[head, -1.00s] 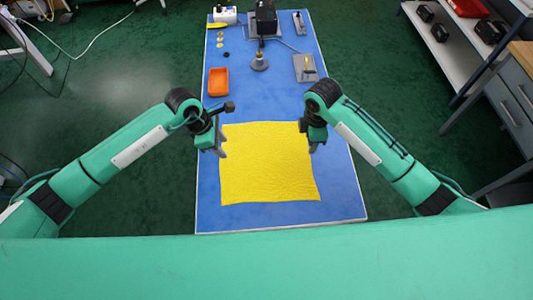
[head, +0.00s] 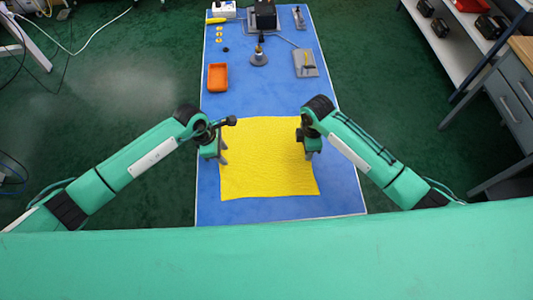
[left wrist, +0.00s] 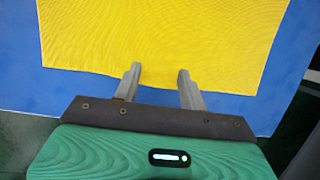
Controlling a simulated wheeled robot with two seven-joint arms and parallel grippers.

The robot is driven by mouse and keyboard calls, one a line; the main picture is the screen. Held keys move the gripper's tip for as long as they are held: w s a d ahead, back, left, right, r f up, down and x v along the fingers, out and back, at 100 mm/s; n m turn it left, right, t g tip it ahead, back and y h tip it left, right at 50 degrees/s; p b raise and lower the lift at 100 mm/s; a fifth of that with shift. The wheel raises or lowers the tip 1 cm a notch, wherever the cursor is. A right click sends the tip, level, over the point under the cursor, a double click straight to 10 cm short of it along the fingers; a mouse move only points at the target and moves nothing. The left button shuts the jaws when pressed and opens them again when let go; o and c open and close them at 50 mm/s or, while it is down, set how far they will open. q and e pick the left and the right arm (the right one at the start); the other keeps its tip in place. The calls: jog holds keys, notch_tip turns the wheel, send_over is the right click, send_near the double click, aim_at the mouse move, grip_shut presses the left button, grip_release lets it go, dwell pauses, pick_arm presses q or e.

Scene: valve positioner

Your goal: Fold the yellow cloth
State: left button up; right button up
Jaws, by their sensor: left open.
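The yellow cloth (head: 267,165) lies flat and spread out on the blue table in the head view. It also fills the upper part of the left wrist view (left wrist: 165,40). My left gripper (head: 223,153) is at the cloth's left edge. In the left wrist view its two fingers (left wrist: 157,75) are apart, with their tips over the cloth's edge and nothing seen held between them. My right gripper (head: 308,153) is at the cloth's right edge in the head view. Its fingers are too small and hidden to tell whether they are open.
The blue table (head: 340,190) is bare around the cloth. Beyond it stand an orange tray (head: 218,78), a grey round-based part (head: 259,58) and a grey plate (head: 306,63). A black device (head: 264,15) stands at the far end. A shelf and drawers (head: 512,95) stand at the right.

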pick_arm(q)
jog(key=shift+f, duration=0.15)
pick_arm(e)
jog(key=shift+f, duration=0.15)
pick_arm(q)
grip_shut()
pick_arm(e)
grip_shut()
jog(key=shift+r, duration=0.2)
